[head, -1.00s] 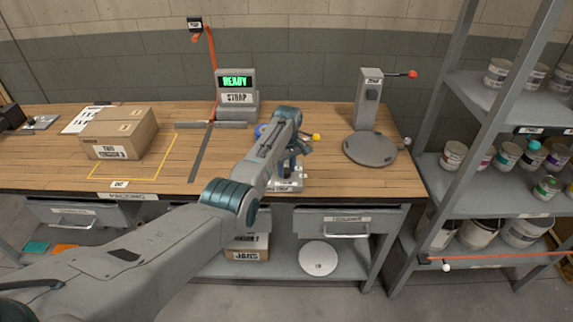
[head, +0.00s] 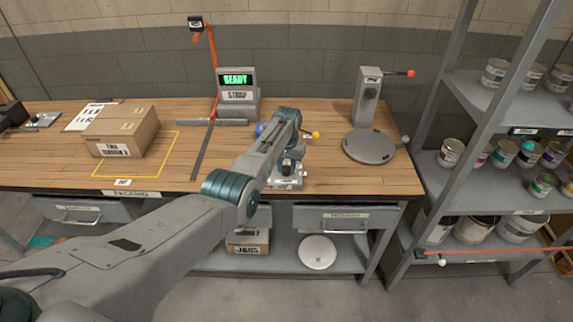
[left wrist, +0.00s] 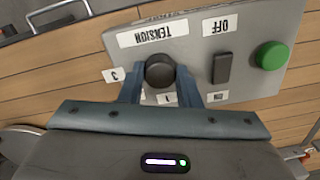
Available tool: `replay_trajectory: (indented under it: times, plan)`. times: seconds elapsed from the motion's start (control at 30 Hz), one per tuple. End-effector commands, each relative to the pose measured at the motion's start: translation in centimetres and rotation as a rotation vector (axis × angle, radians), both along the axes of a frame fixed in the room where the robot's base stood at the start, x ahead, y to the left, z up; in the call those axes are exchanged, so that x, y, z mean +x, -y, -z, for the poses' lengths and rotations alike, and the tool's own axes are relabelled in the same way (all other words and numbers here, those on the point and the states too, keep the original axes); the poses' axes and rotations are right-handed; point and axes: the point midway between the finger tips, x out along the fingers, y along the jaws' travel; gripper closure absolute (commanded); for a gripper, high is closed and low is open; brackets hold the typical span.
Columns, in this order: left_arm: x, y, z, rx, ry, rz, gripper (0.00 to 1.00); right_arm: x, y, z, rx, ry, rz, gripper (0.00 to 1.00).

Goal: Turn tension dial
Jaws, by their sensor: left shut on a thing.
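The tension dial (left wrist: 159,71) is a round dark knob on a grey control panel (left wrist: 200,30), under a white TENSION label (left wrist: 153,33) that appears upside down in the left wrist view. Small number labels, a 3 (left wrist: 115,75) and a 1 (left wrist: 165,99), sit around it. My left gripper (left wrist: 160,82) is shut on the dial, one finger on each side. In the head view my left gripper (head: 289,168) is over the panel box (head: 285,184) at the table's front edge, and my arm hides the dial there.
Beside the dial are a black switch (left wrist: 222,67) by an OFF label and a green button (left wrist: 272,55). A READY display (head: 237,80) stands behind. A round grey turntable (head: 369,146) with a post is at the right. A cardboard box (head: 120,133) is at the left.

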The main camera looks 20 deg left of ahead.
Motion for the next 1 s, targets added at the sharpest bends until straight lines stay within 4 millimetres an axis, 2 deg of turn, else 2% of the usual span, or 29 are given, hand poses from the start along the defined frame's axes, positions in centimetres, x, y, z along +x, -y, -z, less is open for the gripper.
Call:
replay_trajectory:
  times: [0.4, 0.93, 0.97, 1.0]
  plan:
    - [0.17, -0.06, -0.27, 0.001, 0.006, 0.174, 0.93, -0.01, 0.07, -0.51, -0.001, 0.0, 0.0, 0.64]
    - [0.19, -0.07, -0.27, 0.002, 0.006, 0.195, 0.93, -0.02, 0.02, -0.53, 0.0, 0.0, 0.0, 0.64]
    - [0.19, -0.07, -0.28, 0.002, 0.006, 0.195, 0.66, -0.02, 0.0, -0.53, 0.0, 0.0, 0.0, 0.64]
    - [0.19, -0.07, -0.27, 0.002, 0.006, 0.195, 0.58, -0.02, -0.02, -0.53, 0.0, 0.0, 0.0, 0.64]
